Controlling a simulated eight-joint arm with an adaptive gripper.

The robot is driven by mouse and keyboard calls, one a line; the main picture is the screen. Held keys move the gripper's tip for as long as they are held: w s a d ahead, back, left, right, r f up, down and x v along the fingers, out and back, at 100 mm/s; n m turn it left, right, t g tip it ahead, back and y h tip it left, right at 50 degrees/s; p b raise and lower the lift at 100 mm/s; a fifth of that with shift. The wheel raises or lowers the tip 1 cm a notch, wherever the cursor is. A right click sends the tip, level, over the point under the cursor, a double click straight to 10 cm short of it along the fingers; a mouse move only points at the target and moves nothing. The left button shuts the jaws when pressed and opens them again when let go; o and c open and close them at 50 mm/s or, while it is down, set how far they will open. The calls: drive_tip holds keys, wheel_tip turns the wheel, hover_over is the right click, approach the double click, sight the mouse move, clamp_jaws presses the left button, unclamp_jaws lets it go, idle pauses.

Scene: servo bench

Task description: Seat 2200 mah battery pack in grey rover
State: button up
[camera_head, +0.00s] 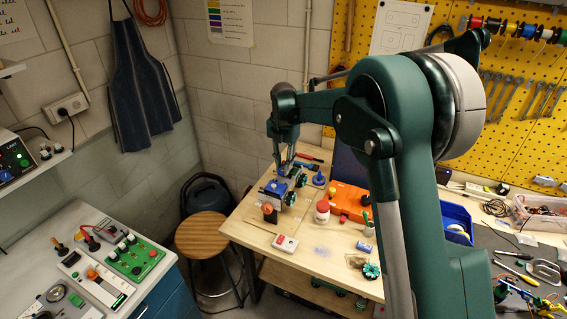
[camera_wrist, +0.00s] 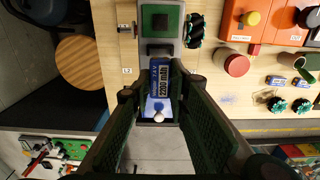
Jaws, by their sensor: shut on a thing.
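My gripper (camera_wrist: 158,88) is shut on the blue battery pack (camera_wrist: 160,72), whose 2200 mAh label faces up between the fingertips in the wrist view. In the head view my gripper (camera_head: 284,170) points down just above the grey rover (camera_head: 284,194), which has green-hubbed wheels. A blue patch shows on or over the rover there. In the wrist view the grey rover (camera_wrist: 160,46) carries a green square plate and lies just above the pack in the picture. The fingers hide much of the pack's sides. I cannot tell whether the pack touches the rover or is above it.
An orange unit (camera_head: 347,202) and a red-capped white bottle (camera_head: 322,212) stand right of the rover. A stool (camera_head: 202,236) stands left of the wooden bench (camera_head: 254,250).

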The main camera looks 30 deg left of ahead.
drive_tip(key=shift+f, duration=1.15)
drive_tip(key=shift+b, duration=0.6)
idle(0.5)
drive_tip(key=shift+f+b, duration=0.75)
drive_tip(key=shift+f, duration=0.2)
idle(1.0)
drive_tip(key=o, duration=1)
drive_tip(key=shift+c, duration=1.2)
drive_tip(key=shift+r, duration=0.2)
drive_tip(key=shift+r+p, duration=0.9)
drive_tip(key=shift+r, duration=2.45)
